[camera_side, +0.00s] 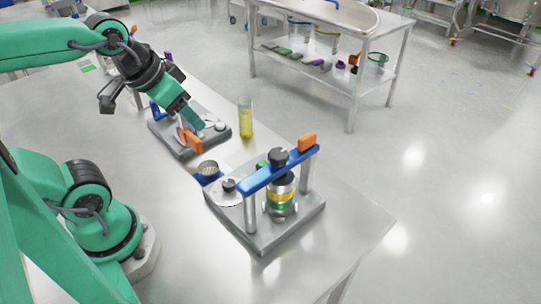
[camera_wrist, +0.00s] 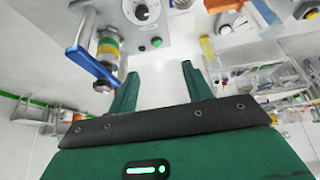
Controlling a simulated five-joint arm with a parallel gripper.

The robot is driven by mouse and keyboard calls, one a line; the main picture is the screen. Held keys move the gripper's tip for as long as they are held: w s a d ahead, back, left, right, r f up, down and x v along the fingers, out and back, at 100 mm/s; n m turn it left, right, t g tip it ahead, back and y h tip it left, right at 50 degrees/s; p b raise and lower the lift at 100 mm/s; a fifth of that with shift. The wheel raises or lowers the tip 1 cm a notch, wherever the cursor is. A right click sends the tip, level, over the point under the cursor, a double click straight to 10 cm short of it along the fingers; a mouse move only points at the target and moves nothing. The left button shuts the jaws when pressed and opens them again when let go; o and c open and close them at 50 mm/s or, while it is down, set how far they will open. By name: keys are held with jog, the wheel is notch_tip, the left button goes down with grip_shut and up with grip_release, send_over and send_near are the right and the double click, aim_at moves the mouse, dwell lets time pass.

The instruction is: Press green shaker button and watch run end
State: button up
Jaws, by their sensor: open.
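The shaker has a grey base (camera_side: 285,233), a blue clamp bar (camera_side: 255,180) and a sieve stack (camera_side: 280,203) with yellow and green bands. It also shows in the wrist view, with its stack (camera_wrist: 109,45) at upper left. The green shaker button (camera_wrist: 157,41) is on the grey panel, beside a second, darker button (camera_wrist: 141,48) and below a dial (camera_wrist: 146,11). In the side view I cannot make out the button clearly. My gripper (camera_wrist: 158,85) is open and empty, its fingers apart below the buttons in the wrist picture. In the side view my gripper (camera_side: 197,121) is over the farther device, away from the shaker.
The farther grey device (camera_side: 218,133) has an orange lever (camera_side: 190,141). A clear cylinder of yellow liquid (camera_side: 246,118) stands beside it. The bench front right (camera_side: 350,220) is clear. A steel cart (camera_side: 350,85) stands behind.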

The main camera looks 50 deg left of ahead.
grip_shut()
dwell(1.5)
